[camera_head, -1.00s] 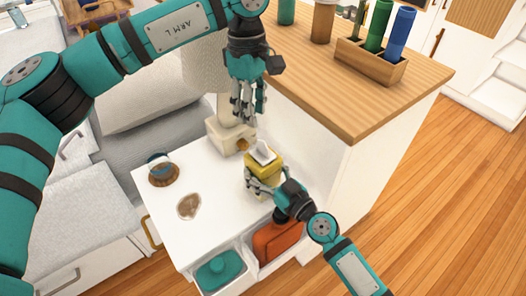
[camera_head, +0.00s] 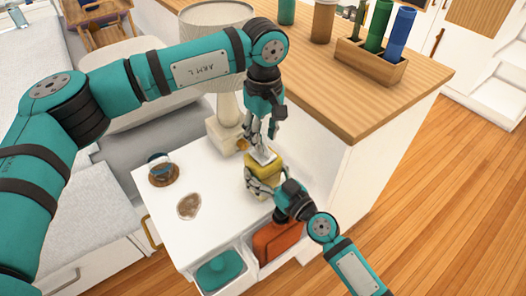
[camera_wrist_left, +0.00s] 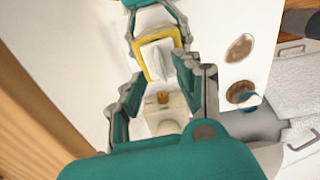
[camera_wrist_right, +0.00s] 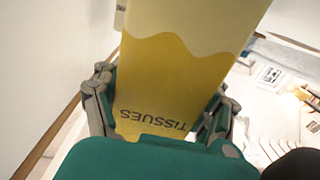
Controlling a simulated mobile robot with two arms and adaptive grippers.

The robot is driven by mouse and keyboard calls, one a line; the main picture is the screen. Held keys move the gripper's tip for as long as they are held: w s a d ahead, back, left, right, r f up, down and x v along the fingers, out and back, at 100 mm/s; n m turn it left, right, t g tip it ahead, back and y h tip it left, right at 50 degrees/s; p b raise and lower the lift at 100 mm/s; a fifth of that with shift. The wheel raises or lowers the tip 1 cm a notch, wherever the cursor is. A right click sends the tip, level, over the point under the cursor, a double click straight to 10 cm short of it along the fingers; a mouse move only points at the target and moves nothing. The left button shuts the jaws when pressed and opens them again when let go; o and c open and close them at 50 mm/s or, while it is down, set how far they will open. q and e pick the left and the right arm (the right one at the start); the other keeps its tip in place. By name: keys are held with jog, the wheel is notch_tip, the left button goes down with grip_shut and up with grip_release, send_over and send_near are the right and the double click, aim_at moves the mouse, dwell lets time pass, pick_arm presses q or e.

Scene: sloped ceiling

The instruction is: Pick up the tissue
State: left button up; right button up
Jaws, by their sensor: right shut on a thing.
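A yellow tissue box (camera_head: 260,186) stands on the white nightstand, with a white tissue (camera_head: 263,156) sticking up from its top. In the right wrist view the box (camera_wrist_right: 165,85) fills the space between my right fingers and shows the word TISSUES. My right gripper (camera_head: 262,187) is shut on the box. My left gripper (camera_head: 262,143) is right above the box, pointing down, with its fingers apart. In the left wrist view the tissue (camera_wrist_left: 157,60) lies between and beyond the open left fingers (camera_wrist_left: 160,95); no contact is clear.
The white nightstand top (camera_head: 215,235) also holds a lamp (camera_head: 228,115), a small cup on a coaster (camera_head: 161,170) and a brown oval item (camera_head: 189,206). Open drawers below hold a teal item (camera_head: 220,271) and an orange item (camera_head: 278,240). A wooden counter (camera_head: 350,90) rises at the right.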

aim_at(263, 153)
pick_arm(q)
notch_tip(263, 153, down, 3)
jog(key=shift+f, duration=0.2)
grip_shut()
notch_tip(263, 153, up, 10)
jog(key=shift+r, duration=0.1)
pick_arm(e)
jog(key=o, duration=1.4)
jog(key=shift+d, duration=0.1)
